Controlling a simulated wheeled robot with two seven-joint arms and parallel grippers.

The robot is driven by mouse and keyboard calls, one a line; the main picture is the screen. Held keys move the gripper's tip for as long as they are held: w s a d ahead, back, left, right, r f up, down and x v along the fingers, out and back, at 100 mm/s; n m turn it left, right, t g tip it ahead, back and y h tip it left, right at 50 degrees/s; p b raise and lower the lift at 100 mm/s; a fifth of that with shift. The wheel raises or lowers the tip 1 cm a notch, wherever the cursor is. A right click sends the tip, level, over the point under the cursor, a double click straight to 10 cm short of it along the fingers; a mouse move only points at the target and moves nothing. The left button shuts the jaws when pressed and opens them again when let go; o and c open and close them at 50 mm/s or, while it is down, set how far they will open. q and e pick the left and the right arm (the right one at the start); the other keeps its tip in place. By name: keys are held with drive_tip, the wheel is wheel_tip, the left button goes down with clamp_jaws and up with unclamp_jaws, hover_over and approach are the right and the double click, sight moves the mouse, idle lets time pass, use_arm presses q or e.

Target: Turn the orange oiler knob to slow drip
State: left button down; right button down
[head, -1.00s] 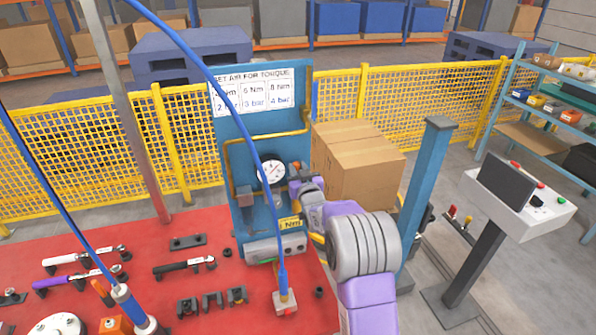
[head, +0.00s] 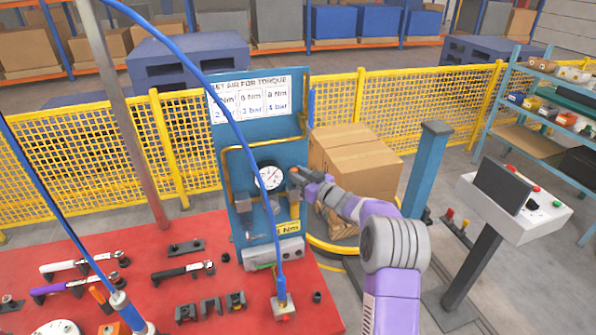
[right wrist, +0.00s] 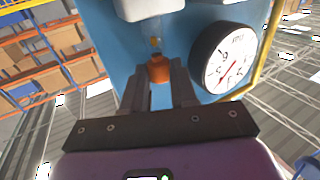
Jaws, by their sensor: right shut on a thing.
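The orange oiler knob (right wrist: 159,68) sits on the blue upright panel (head: 238,160), between the fingertips of my right gripper in the right wrist view. My right gripper (right wrist: 158,82) is shut on it, one dark finger on each side. In the head view my right gripper (head: 296,178) is at the panel's right edge, just right of the round white gauge (head: 268,177), and mostly covers the knob. The gauge (right wrist: 230,60) is right of the knob in the right wrist view. The knob's setting cannot be read. My left gripper is not in view.
The red table (head: 130,240) holds torque wrenches (head: 182,270) and small clamps. A blue hose (head: 235,125) hangs in front of the panel. Cardboard boxes (head: 358,165) stand behind my right arm; a grey console (head: 510,200) stands at right.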

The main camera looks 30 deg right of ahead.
drive_tip(key=shift+d+r, duration=0.1)
idle(0.4)
drive_tip(key=c, duration=1.2)
unclamp_jaws()
drive_tip(key=v, duration=0.7)
drive_tip(key=shift+s+d+b, duration=0.15)
drive_tip(key=shift+s+b, duration=0.15)
drive_tip(key=shift+b, duration=0.05)
